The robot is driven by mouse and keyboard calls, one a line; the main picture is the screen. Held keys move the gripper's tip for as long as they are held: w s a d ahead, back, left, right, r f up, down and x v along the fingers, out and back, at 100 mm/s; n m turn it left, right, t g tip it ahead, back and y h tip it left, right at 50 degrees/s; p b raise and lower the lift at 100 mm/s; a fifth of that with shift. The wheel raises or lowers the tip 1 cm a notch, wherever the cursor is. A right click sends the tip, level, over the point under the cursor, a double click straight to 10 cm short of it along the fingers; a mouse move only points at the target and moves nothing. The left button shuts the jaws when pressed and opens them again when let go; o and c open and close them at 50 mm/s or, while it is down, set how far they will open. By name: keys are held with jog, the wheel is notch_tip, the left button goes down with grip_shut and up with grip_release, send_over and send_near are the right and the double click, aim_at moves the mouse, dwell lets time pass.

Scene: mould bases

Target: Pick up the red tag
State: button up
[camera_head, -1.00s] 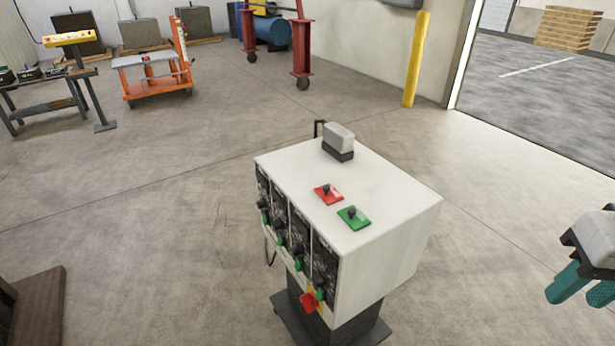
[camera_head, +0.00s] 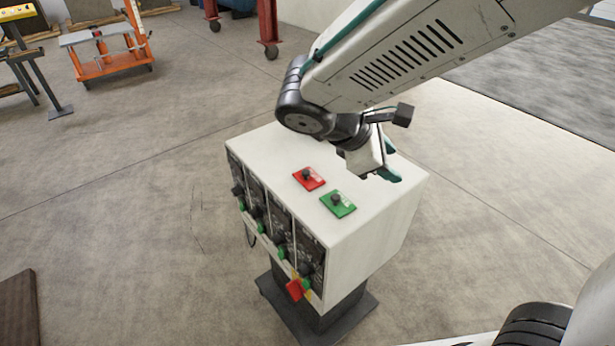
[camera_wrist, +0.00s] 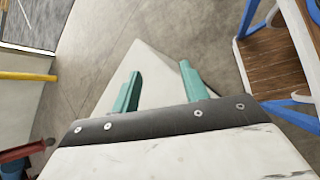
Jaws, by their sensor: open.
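The red tag (camera_head: 309,178) lies on the white top of the control box, with a small black knob on it. A green tag (camera_head: 338,204) with a similar knob lies just in front and to the right of it. My gripper (camera_head: 391,160) is above the right part of the box top, to the right of both tags, with teal fingers. In the wrist view my gripper (camera_wrist: 160,88) has its two fingers apart with nothing between them, over a corner of the white box top. Neither tag shows in the wrist view.
The white control box (camera_head: 375,240) stands on a dark pedestal, with knobs along its front left face. An orange cart (camera_head: 110,55) stands far back left. A brown board (camera_head: 20,310) is at the lower left. A blue frame with wooden shelves (camera_wrist: 280,60) shows in the wrist view. Floor around the box is clear.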

aim_at(304, 173)
jog(key=w+a+f+n+t, duration=0.1)
jog(key=a+n, duration=0.1)
jog(key=a, duration=0.1)
jog(key=w+a+f+n+t+h, duration=0.1)
jog(key=a+n, duration=0.1)
jog(key=a, duration=0.1)
jog(key=w+a+f+n+t, duration=0.1)
jog(key=a, duration=0.2)
jog(key=shift+w+f+n+t, duration=0.15)
jog(key=shift+f+n+t, duration=0.15)
jog(key=shift+f+n, duration=0.1)
jog(key=a+f+n+t, duration=0.1)
jog(key=a+n, duration=0.1)
jog(key=a, duration=0.1)
jog(key=a+f+n+t, duration=0.1)
jog(key=a+f+n, duration=0.1)
jog(key=a, duration=0.1)
jog(key=a+f+n+t, duration=0.1)
jog(key=a+n+t, duration=0.1)
jog(key=a, duration=0.1)
jog(key=shift+w+a+f+y, duration=0.25)
jog(key=shift+w+a+y, duration=0.05)
jog(key=shift+w+a, duration=0.1)
jog(key=shift+w+f, duration=0.2)
jog(key=x, duration=0.7)
jog(key=shift+w+a, duration=0.1)
jog(key=shift+w, duration=0.2)
grip_shut()
